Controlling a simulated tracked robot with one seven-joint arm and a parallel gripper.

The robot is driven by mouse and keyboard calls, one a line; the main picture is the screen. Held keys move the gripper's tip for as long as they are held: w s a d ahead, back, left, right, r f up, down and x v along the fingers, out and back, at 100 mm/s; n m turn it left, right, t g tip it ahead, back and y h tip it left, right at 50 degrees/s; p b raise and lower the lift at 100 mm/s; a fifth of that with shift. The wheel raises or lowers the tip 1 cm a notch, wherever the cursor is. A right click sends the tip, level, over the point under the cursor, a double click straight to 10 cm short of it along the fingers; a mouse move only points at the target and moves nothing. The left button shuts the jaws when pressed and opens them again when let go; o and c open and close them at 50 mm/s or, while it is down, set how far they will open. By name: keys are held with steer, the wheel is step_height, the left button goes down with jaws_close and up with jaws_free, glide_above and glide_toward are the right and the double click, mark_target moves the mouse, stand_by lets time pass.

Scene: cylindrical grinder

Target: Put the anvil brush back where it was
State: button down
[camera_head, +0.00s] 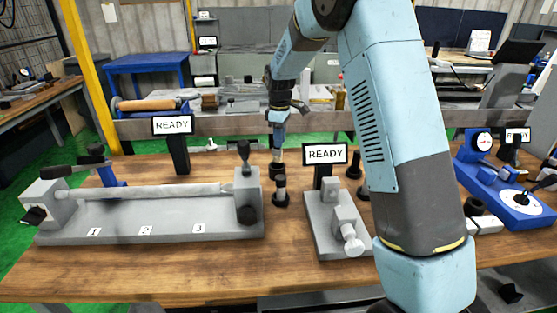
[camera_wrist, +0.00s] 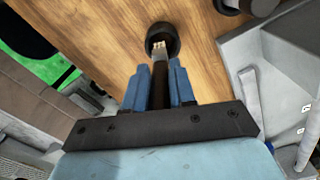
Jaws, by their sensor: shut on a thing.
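The anvil brush (camera_wrist: 160,80) has a dark handle and a pale tip. It sits between the blue fingers of my gripper (camera_wrist: 160,88), which is shut on it. In the wrist view its tip points at a round black holder (camera_wrist: 163,30) and overlaps the holder's opening; I cannot tell whether it is inside or just above.
A long grey fixture (camera_head: 150,215) lies left, a smaller grey fixture (camera_head: 336,225) right. READY screens (camera_head: 173,125) (camera_head: 325,154) stand behind them. A blue gauge device (camera_head: 500,185) is far right.

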mark_target(279, 150)
steer(key=shift+s+a+f, duration=0.1)
steer(key=shift+f, duration=3.1)
steer(key=c, duration=0.9)
jaws_free()
steer(key=shift+c, duration=0.2)
